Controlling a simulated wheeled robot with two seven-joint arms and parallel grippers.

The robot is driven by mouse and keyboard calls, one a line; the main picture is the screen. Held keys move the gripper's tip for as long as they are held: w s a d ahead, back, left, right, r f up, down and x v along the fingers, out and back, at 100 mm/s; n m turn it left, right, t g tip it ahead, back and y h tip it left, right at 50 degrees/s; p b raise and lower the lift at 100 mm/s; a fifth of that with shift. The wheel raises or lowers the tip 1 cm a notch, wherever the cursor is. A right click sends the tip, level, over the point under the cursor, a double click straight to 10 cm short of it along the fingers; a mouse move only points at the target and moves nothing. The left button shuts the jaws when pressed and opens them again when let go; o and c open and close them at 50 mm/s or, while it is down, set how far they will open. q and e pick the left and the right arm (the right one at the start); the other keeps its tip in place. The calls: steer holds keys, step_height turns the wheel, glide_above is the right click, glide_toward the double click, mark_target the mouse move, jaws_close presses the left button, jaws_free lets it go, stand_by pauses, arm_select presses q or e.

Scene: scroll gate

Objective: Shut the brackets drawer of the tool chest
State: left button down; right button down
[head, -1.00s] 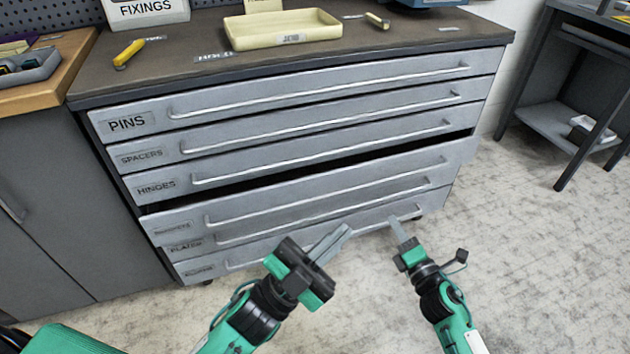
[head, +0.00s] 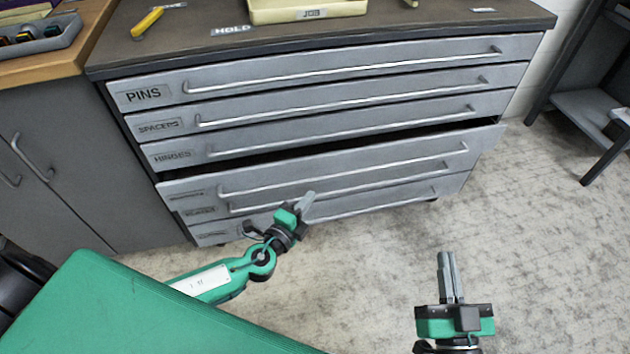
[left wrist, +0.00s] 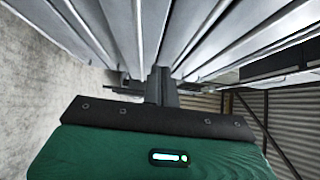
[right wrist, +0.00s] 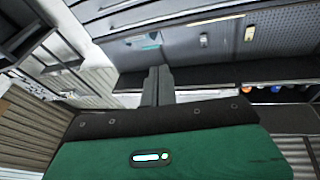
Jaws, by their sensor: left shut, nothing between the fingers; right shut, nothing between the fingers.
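The grey tool chest (head: 133,75) stands ahead in the head view, with several labelled drawers. The pins, spacers and hinges drawers look flush. The drawer below hinges, the brackets drawer (head: 345,167) by its place, stands out, with a dark gap along its top; its label is too small to read surely. My left gripper (head: 305,205) is shut and empty, in front of the lower drawers near their handles; I cannot tell whether it touches. It also shows in the left wrist view (left wrist: 161,85). My right gripper (head: 448,272) is shut and empty, above the floor, clear of the chest.
A cream tray (head: 290,12) and a yellow-handled tool (head: 147,22) lie on the chest top. A wooden bench with a grey bin (head: 40,38) is at left, above a grey cabinet (head: 45,170). A dark table stands at right. The floor (head: 540,240) before the chest is clear.

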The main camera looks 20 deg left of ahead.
arm_select(q)
steer(key=w, duration=0.3)
steer(key=w+d, duration=0.1)
steer(key=w, duration=0.2)
steer(key=w+d, duration=0.1)
steer(key=w, duration=0.2)
steer(key=shift+w, duration=0.15)
steer(key=shift+w+a, duration=0.6)
steer(key=shift+w, duration=0.2)
steer(key=shift+w+a, duration=0.6)
steer(key=shift+w, duration=0.2)
arm_select(e)
steer(key=shift+w+d+r+t, duration=0.1)
steer(key=shift+d+r+t, duration=0.1)
steer(key=shift+r+t, duration=0.35)
